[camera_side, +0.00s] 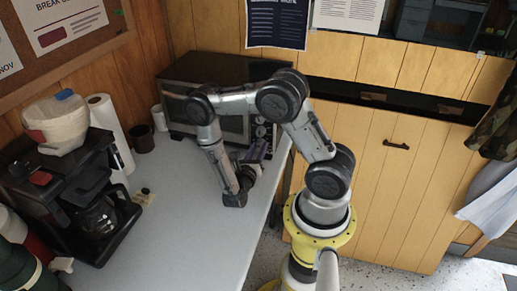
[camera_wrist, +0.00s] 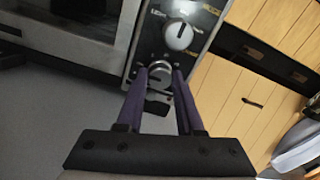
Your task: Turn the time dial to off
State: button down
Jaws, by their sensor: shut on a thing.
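The toaster oven (camera_side: 212,105) stands at the back of the counter, with a column of round dials on the right of its dark front. In the wrist view, the lower dial (camera_wrist: 160,70), pale and round, sits between the two purple fingers of my gripper (camera_wrist: 160,76). The fingers are shut on its sides. The labels are too blurred to read, so I cannot tell the held dial's setting. In the side view, my gripper (camera_side: 257,152) is at the oven's lower right front, partly hiding the panel.
A coffee maker (camera_side: 80,190) with a glass pot stands on the counter (camera_side: 175,225) at the left. A paper towel roll (camera_side: 109,130) and a dark cup (camera_side: 142,138) are behind it. The counter's middle is clear. Wooden cabinets (camera_side: 385,170) are at the right.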

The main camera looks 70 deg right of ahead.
jog(key=c, duration=0.5)
grip_release()
jog(key=shift+c, duration=0.2)
jog(key=shift+a, duration=0.1)
jog(key=a, duration=1.3)
jog(key=shift+a, duration=0.35)
jog(key=shift+d, duration=0.1)
